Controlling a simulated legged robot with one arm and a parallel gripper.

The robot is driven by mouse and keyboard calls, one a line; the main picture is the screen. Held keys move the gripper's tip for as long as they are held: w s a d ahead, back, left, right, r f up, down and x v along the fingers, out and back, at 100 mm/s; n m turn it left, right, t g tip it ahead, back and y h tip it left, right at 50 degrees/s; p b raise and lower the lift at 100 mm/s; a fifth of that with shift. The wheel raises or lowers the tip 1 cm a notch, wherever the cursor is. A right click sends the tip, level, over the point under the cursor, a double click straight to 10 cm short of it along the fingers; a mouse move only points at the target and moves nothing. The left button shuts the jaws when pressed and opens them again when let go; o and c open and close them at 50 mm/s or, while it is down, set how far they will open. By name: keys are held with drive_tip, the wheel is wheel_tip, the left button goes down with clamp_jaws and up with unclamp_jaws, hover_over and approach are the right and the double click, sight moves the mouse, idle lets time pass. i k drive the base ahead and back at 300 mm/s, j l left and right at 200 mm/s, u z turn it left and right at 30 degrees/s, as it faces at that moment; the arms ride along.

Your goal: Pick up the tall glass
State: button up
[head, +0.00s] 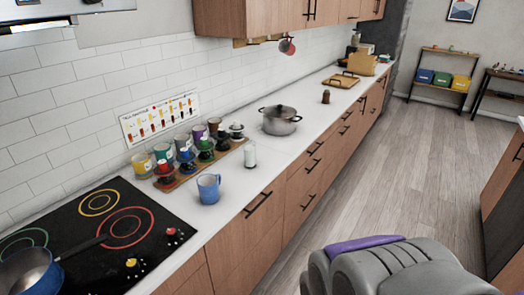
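A tall glass (249,154), clear with a whitish look, stands upright on the white countertop (237,186). It is near the counter's front edge, right of and behind the blue mug (208,188). A bulky grey part of mine with a purple strip fills the lower right, over the floor and well apart from the glass. No fingertips show, so I cannot tell whether my gripper is open or shut.
A wooden rack (205,167) of several colourful cups stands left of the glass. A lidded pot (280,120) is behind it. A black stovetop (98,224) with a blue pan (32,272) is at lower left. The floor (345,170) beside the drawers is clear.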

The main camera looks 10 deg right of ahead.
sight(250, 155)
drive_tip(key=u, duration=1.8)
drive_tip(key=z, duration=1.8)
drive_tip(key=u, duration=0.35)
drive_tip(key=i+l+u, duration=0.15)
drive_tip(key=l+u, duration=0.15)
drive_tip(key=i+l+u, duration=0.15)
drive_tip(key=l+u, duration=0.2)
drive_tip(key=l, duration=0.2)
drive_tip(key=l+u, duration=0.3)
drive_tip(key=i+l, duration=0.1)
drive_tip(key=l, duration=0.3)
drive_tip(key=i+l, duration=0.1)
drive_tip(key=l, duration=0.25)
drive_tip(key=i+l+u, duration=0.1)
drive_tip(key=l, duration=0.3)
drive_tip(key=i+l, duration=0.15)
drive_tip(key=l, duration=0.25)
